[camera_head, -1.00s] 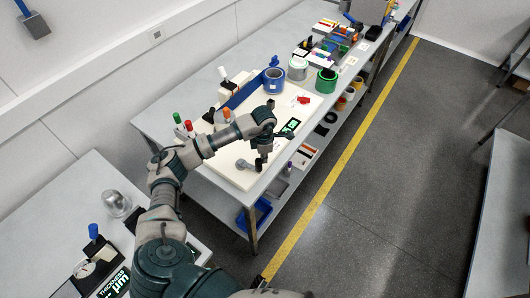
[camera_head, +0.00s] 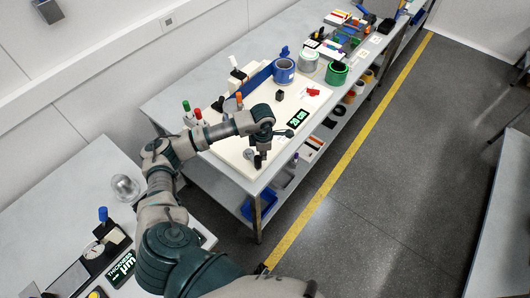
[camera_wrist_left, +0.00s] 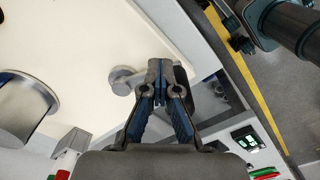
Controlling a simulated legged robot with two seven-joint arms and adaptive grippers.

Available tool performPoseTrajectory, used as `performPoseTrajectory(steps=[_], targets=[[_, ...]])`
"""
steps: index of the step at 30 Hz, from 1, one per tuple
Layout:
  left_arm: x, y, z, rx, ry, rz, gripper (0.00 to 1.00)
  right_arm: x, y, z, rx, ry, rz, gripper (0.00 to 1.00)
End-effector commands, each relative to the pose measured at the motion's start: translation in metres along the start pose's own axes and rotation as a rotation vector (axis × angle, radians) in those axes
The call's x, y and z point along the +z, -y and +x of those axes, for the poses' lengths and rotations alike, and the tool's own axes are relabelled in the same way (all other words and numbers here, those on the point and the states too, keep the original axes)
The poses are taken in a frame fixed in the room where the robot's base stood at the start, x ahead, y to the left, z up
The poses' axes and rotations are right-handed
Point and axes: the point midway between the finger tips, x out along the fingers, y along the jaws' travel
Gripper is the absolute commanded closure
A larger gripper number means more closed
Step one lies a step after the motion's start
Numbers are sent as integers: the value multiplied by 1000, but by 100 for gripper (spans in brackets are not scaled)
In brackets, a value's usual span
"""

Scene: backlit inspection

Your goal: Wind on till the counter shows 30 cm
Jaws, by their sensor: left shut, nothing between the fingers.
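The counter (camera_head: 297,118) on the white board (camera_head: 228,150) shows 20 cm in green digits. A roll of blue material (camera_head: 284,71) stands at the board's far end. The small grey crank (camera_head: 248,154) is near the board's front edge; it also shows in the left wrist view (camera_wrist_left: 122,76). My left gripper (camera_head: 259,163) points down beside the crank. In the left wrist view its fingertips (camera_wrist_left: 158,66) are shut together with nothing between them, over the crank's arm end. I cannot tell whether they touch it. My right gripper is not in view.
Green and red capped bottles (camera_head: 191,111) stand at the board's left. A green roll (camera_head: 337,73) and a pale roll (camera_head: 308,60) stand beyond it. The floor right of the yellow line is clear.

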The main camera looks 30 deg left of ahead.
Motion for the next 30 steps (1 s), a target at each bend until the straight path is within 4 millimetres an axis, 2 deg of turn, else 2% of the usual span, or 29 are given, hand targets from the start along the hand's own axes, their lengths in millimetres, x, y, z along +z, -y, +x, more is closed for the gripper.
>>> performPoseTrajectory(steps=[5,15,30], targets=[[-2,0,1,-1,-1,-1,100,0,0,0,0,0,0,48],[-31,5,1,-1,-1,-1,100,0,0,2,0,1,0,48],[-39,5,1,0,-2,-1,100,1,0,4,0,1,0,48]])
